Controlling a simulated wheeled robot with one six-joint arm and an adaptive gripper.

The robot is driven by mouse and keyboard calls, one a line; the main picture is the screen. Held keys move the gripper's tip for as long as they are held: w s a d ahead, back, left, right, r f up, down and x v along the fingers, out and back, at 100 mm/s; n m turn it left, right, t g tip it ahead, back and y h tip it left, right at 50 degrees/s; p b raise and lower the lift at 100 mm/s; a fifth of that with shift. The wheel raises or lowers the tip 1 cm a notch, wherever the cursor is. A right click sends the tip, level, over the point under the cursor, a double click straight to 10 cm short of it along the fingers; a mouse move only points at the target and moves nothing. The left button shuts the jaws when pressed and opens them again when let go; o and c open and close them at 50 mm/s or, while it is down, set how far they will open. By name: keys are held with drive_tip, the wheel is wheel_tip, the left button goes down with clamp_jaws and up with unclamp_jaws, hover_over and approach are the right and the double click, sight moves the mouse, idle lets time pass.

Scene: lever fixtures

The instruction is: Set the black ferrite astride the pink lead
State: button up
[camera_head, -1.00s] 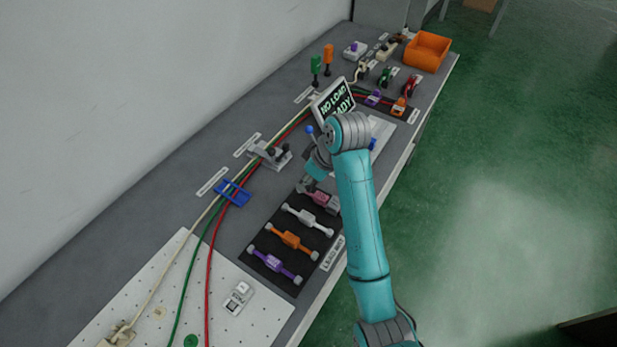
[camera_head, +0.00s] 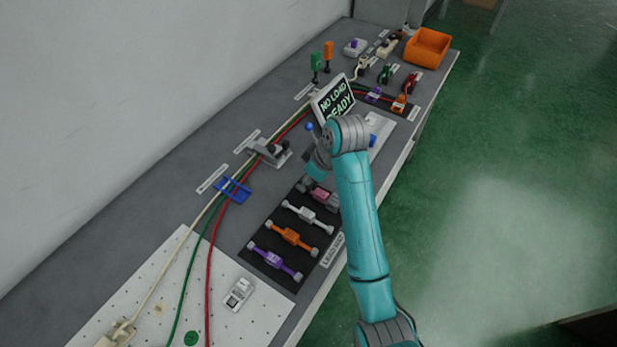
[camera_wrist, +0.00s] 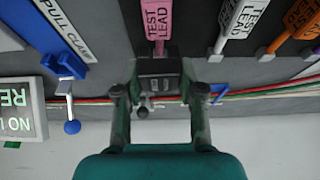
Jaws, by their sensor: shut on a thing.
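The pink lead (camera_head: 319,193) lies at the far end of the black mat, partly hidden by my arm. In the wrist view its pink label (camera_wrist: 157,20) reads TEST LEAD. My gripper (camera_wrist: 158,88) is shut on the black ferrite (camera_wrist: 158,68), a dark block between the two fingers. The ferrite appears in line with the lead, over its thin part just below the pink label. I cannot tell whether it touches or straddles the lead. In the head view my wrist hides the ferrite and fingertips.
White (camera_head: 307,217), orange (camera_head: 290,238) and purple (camera_head: 274,261) leads lie on the black mat. A grey lever clamp (camera_head: 270,152) and blue cable holder (camera_head: 233,190) stand left, along the cables. A screen (camera_head: 334,99) reads NO LOAD READY. An orange bin (camera_head: 428,50) stands at the far end.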

drive_tip(key=shift+f, duration=1.35)
idle(0.3)
drive_tip(key=o, duration=1.2)
drive_tip(key=o, duration=0.5)
drive_tip(key=shift+r, duration=0.1)
drive_tip(key=shift+r, duration=3.45)
drive_tip(key=shift+s, duration=0.1)
